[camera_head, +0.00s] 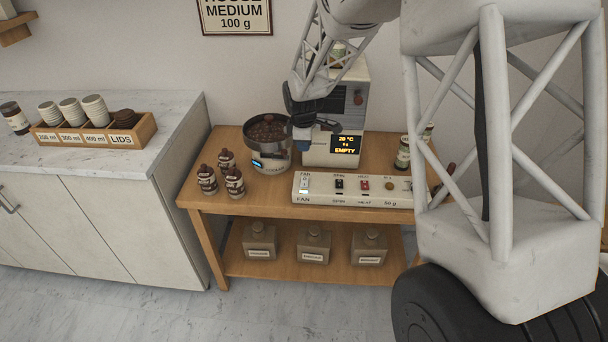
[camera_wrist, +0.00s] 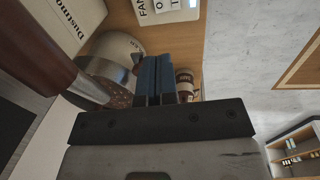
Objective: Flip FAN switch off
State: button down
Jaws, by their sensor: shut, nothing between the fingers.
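The FAN switch (camera_head: 304,184) is a white rocker at the left end of a cream switch panel (camera_head: 350,199) on the wooden cart. Other switches sit to its right, one dark and one red. My gripper (camera_head: 302,133) is up and behind the panel, beside the metal bowl of beans, apart from the switch. In the wrist view my gripper (camera_wrist: 156,82) shows its two blue fingers close together with nothing held. The panel's FAN label (camera_wrist: 150,8) shows at the top of the wrist view. The switch position is too small to tell.
Behind is a roaster with a display (camera_head: 345,144) reading EMPTY. A jar (camera_head: 402,155) stands right. Jars sit on the lower shelf (camera_head: 280,266).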

aim_at(304, 182)
dwell(0.3)
jog(key=shift+w+f, duration=0.3)
jog(key=shift+f, duration=2)
jog(key=shift+w+f, duration=0.25)
jog(key=shift+f, duration=2.05)
jog(key=shift+w+f, duration=0.3)
jog(key=shift+f, duration=2)
jog(key=shift+f, duration=0.25)
jog(key=shift+s, duration=0.15)
jog(key=shift+s+r, duration=0.2)
jog(key=shift+s, duration=0.35)
jog(key=shift+r, duration=0.25)
notch_tip(304, 182, up, 14)
jog(key=s, duration=0.1)
jog(key=shift+s+f, duration=0.25)
jog(key=shift+s, duration=0.15)
